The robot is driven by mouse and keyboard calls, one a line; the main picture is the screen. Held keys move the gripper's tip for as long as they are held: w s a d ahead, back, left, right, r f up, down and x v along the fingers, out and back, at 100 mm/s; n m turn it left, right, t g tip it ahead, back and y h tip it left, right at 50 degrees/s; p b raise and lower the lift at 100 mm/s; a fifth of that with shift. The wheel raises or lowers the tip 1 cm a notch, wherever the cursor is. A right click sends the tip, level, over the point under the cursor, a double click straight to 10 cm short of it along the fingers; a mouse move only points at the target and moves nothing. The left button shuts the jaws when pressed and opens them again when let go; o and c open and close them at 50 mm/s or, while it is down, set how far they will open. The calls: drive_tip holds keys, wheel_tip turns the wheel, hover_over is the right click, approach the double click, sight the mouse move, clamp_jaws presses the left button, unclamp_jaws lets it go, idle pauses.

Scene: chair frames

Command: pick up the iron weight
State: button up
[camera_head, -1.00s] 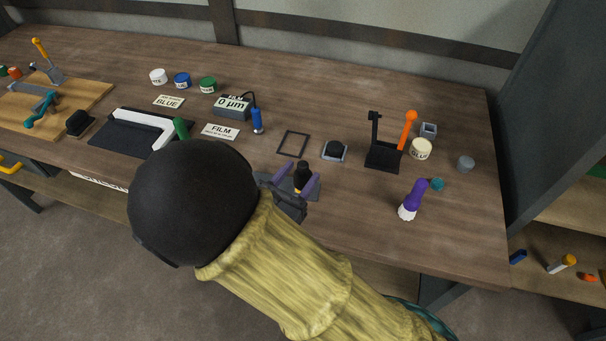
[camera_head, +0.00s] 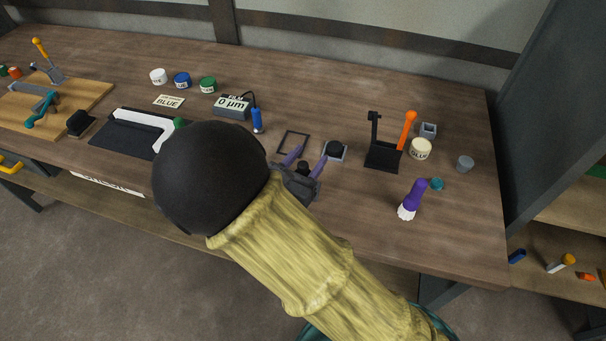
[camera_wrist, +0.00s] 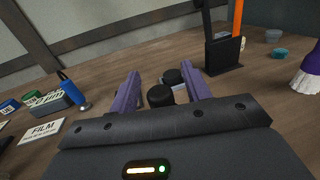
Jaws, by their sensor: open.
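A small dark cylinder, which looks like the iron weight (camera_head: 303,168), stands on the table near its front edge. In the wrist view the iron weight (camera_wrist: 160,96) shows its round black top close to my palm, its lower part hidden by my gripper body. My gripper (camera_head: 306,157) is open, its two purple fingers pointing away over the table. In the wrist view my gripper (camera_wrist: 166,84) has one finger on each side of the dark cylinder, with gaps; I cannot tell whether either touches it.
Just beyond, a second black round piece (camera_head: 335,148) sits on a grey square base. An empty dark frame (camera_head: 293,142) lies left of it.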

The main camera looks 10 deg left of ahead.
clamp_jaws()
drive_tip(key=shift+r, duration=0.1)
wheel_tip(320, 180, up, 10)
drive_tip(key=p, duration=0.1)
idle(0.5)
idle(0.4)
